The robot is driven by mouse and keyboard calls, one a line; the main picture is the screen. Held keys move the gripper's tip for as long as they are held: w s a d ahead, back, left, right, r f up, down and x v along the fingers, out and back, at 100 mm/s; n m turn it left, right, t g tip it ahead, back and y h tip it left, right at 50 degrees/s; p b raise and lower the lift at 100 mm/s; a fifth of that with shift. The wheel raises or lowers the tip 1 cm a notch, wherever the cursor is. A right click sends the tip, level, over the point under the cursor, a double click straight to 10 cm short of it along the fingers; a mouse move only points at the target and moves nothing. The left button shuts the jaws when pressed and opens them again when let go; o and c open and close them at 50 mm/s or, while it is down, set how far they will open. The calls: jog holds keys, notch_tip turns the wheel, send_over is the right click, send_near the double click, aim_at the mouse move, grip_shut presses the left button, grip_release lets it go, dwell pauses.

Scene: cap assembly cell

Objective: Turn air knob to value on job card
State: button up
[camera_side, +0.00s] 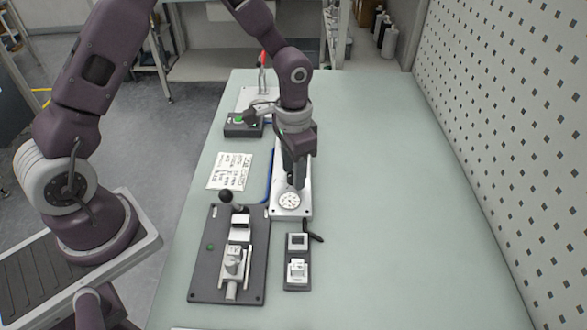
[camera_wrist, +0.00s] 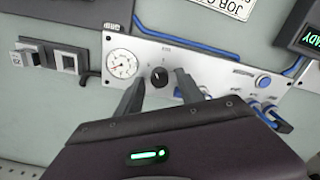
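The air panel, a light metal plate (camera_side: 303,212), lies on the bench and also shows in the wrist view (camera_wrist: 215,74). It carries a round white gauge (camera_side: 289,201), also in the wrist view (camera_wrist: 122,64); the needle's value is too small to read. The black air knob (camera_wrist: 159,76) is right of the gauge in the wrist view and hidden in the side view. My gripper (camera_wrist: 160,78) is open, with a fingertip on either side of the knob and visible gaps. It points down at the panel in the side view (camera_side: 294,182). The job card (camera_side: 229,171) lies left of the panel; its value is unreadable.
A dark fixture plate (camera_side: 200,285) with a black ball lever is at front left. A small dark holder with white parts (camera_side: 298,282) stands beside it. Blue hoses (camera_wrist: 200,42) run along the panel. The right bench is clear up to the pegboard (camera_side: 510,130).

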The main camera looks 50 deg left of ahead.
notch_tip(320, 180, up, 7)
jog(key=shift+r, duration=0.1)
dwell(0.5)
jog(key=n, duration=0.5)
jog(key=shift+s, duration=0.15)
jog(key=n, duration=0.2)
jog(key=shift+n, duration=0.4)
jog(key=shift+f+n, duration=0.3)
jog(key=shift+n, duration=0.3)
notch_tip(320, 180, down, 7)
jog(key=shift+r, duration=0.2)
